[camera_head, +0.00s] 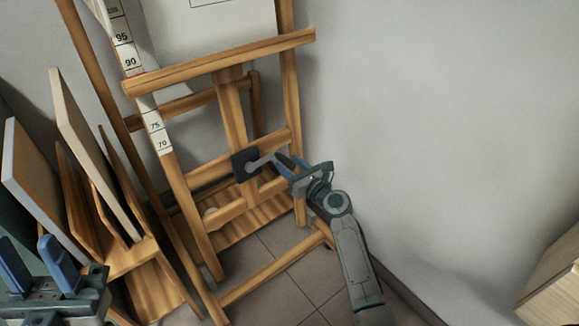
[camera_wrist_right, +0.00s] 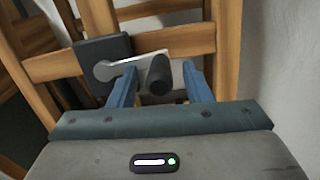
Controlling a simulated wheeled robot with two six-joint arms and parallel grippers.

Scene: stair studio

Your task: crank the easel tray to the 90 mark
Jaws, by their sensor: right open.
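The wooden easel (camera_head: 235,115) stands in the middle of the head view. Its tray (camera_head: 220,62) is a wooden bar crossing the white scale (camera_head: 157,130) between the printed 90 and 75, just below the 90 label. The crank (camera_head: 262,161) has a dark square mount and a grey arm pointing right. In the right wrist view its dark knob (camera_wrist_right: 159,74) lies between the blue fingers of my right gripper (camera_wrist_right: 160,85), which are open on either side of it. My left gripper (camera_head: 38,262) has its two blue fingers apart at the lower left, away from the easel.
A wooden rack with several upright panels (camera_head: 95,155) stands left of the easel. A pale wall (camera_head: 430,120) is on the right, with a wooden box-like piece (camera_head: 552,283) at the lower right. Tiled floor (camera_head: 285,285) shows under the easel.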

